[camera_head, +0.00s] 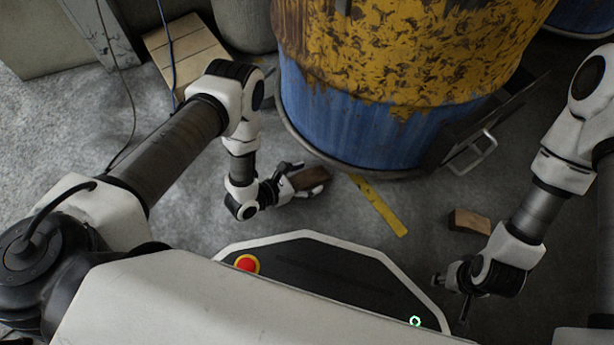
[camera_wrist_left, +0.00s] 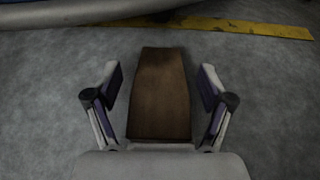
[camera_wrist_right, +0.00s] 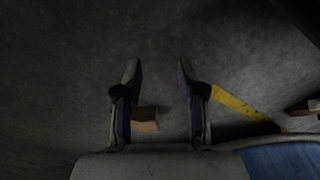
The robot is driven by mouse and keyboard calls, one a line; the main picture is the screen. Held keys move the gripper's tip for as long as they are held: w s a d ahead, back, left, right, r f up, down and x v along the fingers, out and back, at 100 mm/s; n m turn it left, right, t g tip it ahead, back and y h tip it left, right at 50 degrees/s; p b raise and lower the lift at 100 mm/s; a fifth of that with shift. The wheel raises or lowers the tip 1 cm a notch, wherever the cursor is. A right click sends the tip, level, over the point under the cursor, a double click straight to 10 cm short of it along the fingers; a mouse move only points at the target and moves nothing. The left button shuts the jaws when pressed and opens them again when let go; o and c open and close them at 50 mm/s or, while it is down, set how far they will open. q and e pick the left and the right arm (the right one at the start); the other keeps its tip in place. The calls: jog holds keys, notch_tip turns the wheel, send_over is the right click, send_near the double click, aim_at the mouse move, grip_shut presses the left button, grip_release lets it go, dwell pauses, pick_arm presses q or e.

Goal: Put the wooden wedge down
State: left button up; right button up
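One brown wooden wedge (camera_head: 311,178) lies by the front of the blue and yellow barrel in the head view. My left gripper (camera_head: 291,180) is at its left end. In the left wrist view this wedge (camera_wrist_left: 160,95) lies between the fingers of my left gripper (camera_wrist_left: 160,80), with a visible gap on each side, so the fingers are open. A second wooden wedge (camera_head: 469,221) rests on the floor at the right. My right gripper (camera_head: 452,293) is open and empty, nearer than that wedge. The right wrist view shows a wedge (camera_wrist_right: 145,119) beyond the fingers (camera_wrist_right: 158,70).
The barrel (camera_head: 350,120) stands close behind the left gripper. A yellow strip (camera_head: 379,206) lies on the floor between the wedges. A metal handle (camera_head: 474,153) sticks out at the barrel's right.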

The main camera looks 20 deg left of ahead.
pick_arm(q)
jog(key=shift+r, duration=0.1)
jog(key=shift+s+a+r+p, duration=0.2)
jog(key=shift+p, duration=0.2)
jog(key=p+v, duration=0.5)
jog(key=v, duration=0.5)
jog(key=shift+s+a+r, duration=0.15)
jog(key=shift+s+a, duration=0.05)
jog(key=shift+s, duration=0.1)
jog(key=shift+s+a, duration=0.2)
jog(key=shift+s, duration=0.05)
